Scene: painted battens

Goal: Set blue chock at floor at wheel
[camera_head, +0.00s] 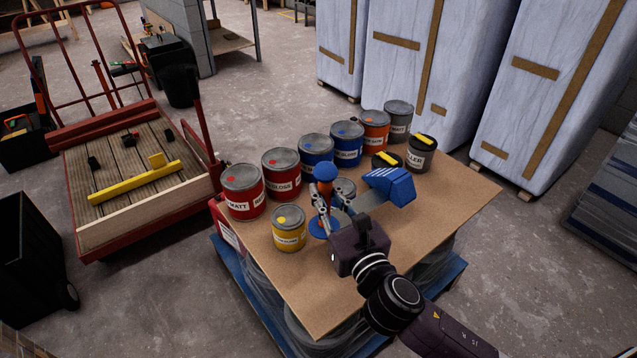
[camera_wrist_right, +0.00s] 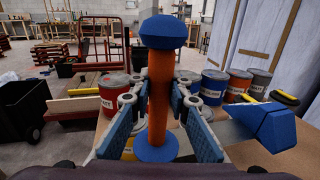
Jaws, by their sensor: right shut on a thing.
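A blue chock (camera_head: 390,187), wedge-like with ridges, is over the right part of the board-topped pallet; a grey strip runs from it towards my gripper. It also shows at the right of the right wrist view (camera_wrist_right: 278,127). My right gripper (camera_head: 325,208) is shut on an orange post (camera_wrist_right: 158,95) with a blue knob on top and a blue disc below. The post stands upright between the finger pads. I cannot tell whether the grey strip joins the post. My left gripper is not in view. I cannot clearly make out the cart's wheels.
Several paint tins (camera_head: 281,172) stand along the board (camera_head: 455,195). A red-framed cart (camera_head: 150,215) with a yellow batten (camera_head: 135,184) is at the left. A black bin (camera_head: 30,255) stands at the left edge. Wrapped tall stacks (camera_head: 430,60) are behind. Grey floor (camera_head: 180,300) is clear between cart and pallet.

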